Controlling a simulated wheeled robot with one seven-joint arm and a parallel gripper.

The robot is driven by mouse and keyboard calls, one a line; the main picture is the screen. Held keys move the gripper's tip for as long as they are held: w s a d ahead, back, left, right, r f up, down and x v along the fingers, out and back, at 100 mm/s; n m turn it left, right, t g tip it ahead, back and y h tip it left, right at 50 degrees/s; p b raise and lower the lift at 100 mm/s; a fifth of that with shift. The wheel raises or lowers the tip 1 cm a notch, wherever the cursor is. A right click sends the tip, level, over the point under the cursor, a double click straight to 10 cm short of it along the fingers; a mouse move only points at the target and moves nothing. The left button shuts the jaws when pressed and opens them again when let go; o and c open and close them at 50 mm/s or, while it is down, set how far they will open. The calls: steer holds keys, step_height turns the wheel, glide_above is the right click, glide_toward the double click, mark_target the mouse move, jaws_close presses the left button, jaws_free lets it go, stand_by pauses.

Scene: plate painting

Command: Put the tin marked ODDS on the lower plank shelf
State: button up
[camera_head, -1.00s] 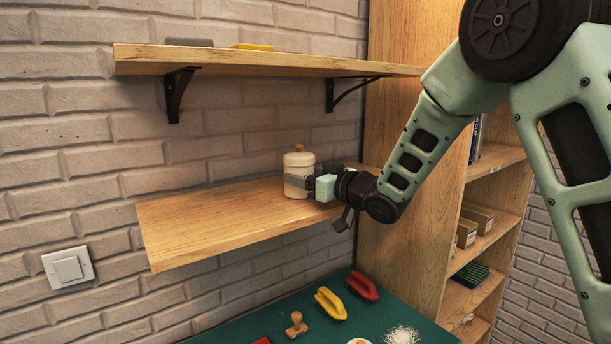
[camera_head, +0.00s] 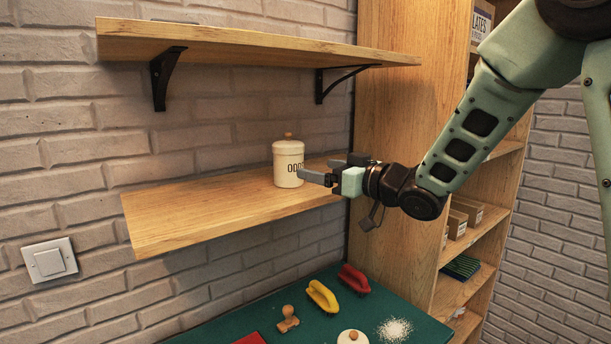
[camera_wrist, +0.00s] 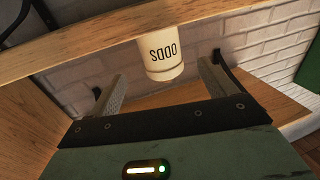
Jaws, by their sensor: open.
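The cream tin marked ODDS (camera_head: 287,170) stands upright on the lower plank shelf (camera_head: 190,217), towards its right part, with a wooden knob on its lid. My gripper (camera_head: 318,177) is open just to the right of the tin, with its fingers pointing at it and nothing held. In the wrist view the tin (camera_wrist: 161,60) appears upside down, beyond the fingertips and between the lines of the two fingers (camera_wrist: 160,85). A gap shows between the tin and the fingers there.
The upper plank shelf (camera_head: 240,45) with black brackets hangs above. A tall wooden bookcase (camera_head: 395,130) stands at the right. The lower shelf's left part is clear.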

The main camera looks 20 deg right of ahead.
steer(key=v, duration=0.3)
steer(key=shift+s+d+b, duration=0.15)
steer(key=shift+s+b, duration=0.15)
steer(key=shift+b, duration=0.05)
